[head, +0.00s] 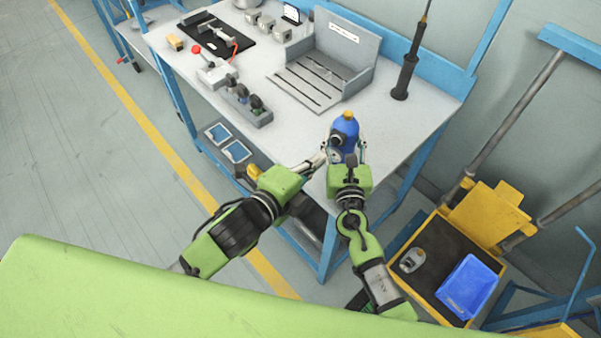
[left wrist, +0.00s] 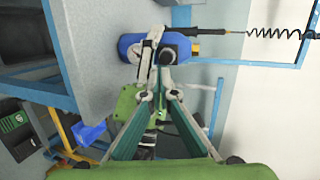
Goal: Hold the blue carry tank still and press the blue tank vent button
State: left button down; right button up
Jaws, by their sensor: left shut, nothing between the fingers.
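The blue carry tank (head: 347,127) stands upright at the front edge of the bench, with a yellow cap on top. My right gripper (head: 348,152) has its fingers on both sides of the tank. In the left wrist view a pale finger crosses the blue tank body (left wrist: 131,46). A dark round part (left wrist: 176,47), seemingly the vent button, sticks out of the tank's side. My left gripper (head: 321,159) is shut and empty, its tips close to the tank's left side. In the left wrist view its tips (left wrist: 160,70) lie just beside the dark part; contact is unclear.
A grey slotted fixture (head: 318,75), a black upright tool (head: 404,78) and a holder with several dark knobs (head: 247,107) stand farther back on the bench. A yellow cart with a blue bin (head: 468,287) is at lower right.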

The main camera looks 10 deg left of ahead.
jog(key=shift+d+f, duration=0.1)
jog(key=shift+f, duration=0.15)
pick_arm(q)
jog(key=v, duration=0.7)
jog(key=shift+s+a, duration=0.1)
jog(key=shift+s, duration=0.05)
pick_arm(e)
jog(key=o, duration=1.7)
jog(key=shift+d, duration=0.1)
jog(key=shift+r, duration=0.1)
